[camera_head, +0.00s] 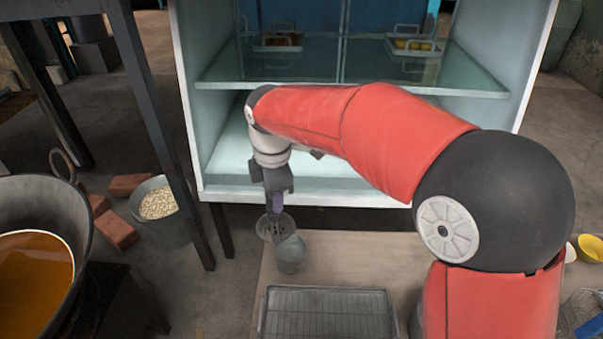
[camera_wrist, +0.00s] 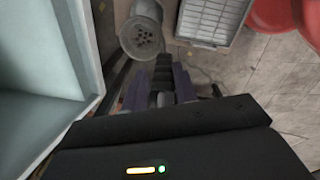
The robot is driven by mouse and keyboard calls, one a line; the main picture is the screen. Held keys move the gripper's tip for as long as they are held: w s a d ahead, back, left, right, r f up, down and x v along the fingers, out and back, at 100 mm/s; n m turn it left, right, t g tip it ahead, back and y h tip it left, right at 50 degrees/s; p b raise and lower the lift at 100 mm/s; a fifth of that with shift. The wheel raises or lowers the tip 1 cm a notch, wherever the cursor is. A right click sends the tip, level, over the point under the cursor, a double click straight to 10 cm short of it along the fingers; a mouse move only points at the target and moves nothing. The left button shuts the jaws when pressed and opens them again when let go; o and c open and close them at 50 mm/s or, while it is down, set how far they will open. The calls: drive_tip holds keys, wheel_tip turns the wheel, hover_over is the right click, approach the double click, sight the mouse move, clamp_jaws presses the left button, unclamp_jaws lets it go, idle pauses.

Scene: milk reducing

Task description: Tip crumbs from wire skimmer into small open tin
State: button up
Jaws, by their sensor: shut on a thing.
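My gripper (camera_head: 277,200) hangs low in front of the cabinet, its purple fingers shut on the dark handle (camera_wrist: 163,72) of the wire skimmer. The skimmer's round grey head (camera_head: 266,229) is beside and partly behind the small open tin (camera_head: 291,258), overlapping its rim in the picture. In the wrist view the skimmer head (camera_wrist: 142,40) shows dark spots; I cannot tell holes from crumbs. The grey tin (camera_wrist: 149,9) shows just beyond it at the top edge. Whether the two touch, and what the tin holds inside, I cannot tell.
A wire rack tray (camera_head: 328,318) lies on the pale worktop (camera_head: 385,265) in front. The cabinet (camera_head: 380,190) with a glass shelf stands close behind my gripper. A pan of orange liquid (camera_head: 30,270) and a bucket of pale pieces (camera_head: 158,204) are at left.

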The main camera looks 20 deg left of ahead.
drive_tip(key=shift+f, duration=2.15)
drive_tip(key=w+d+f+g+y+b, duration=0.3)
drive_tip(key=w+d+f+y+b, duration=0.1)
drive_tip(key=d+b, duration=0.5)
drive_tip(key=w+d+f+g+y+b, duration=0.3)
drive_tip(key=d+f+y+b, duration=0.3)
drive_tip(key=d+y+b, duration=0.2)
drive_tip(key=shift+w+d+m+y+b, duration=0.35)
drive_tip(key=shift+w+y+b, duration=0.35)
drive_tip(key=shift+b, duration=0.3)
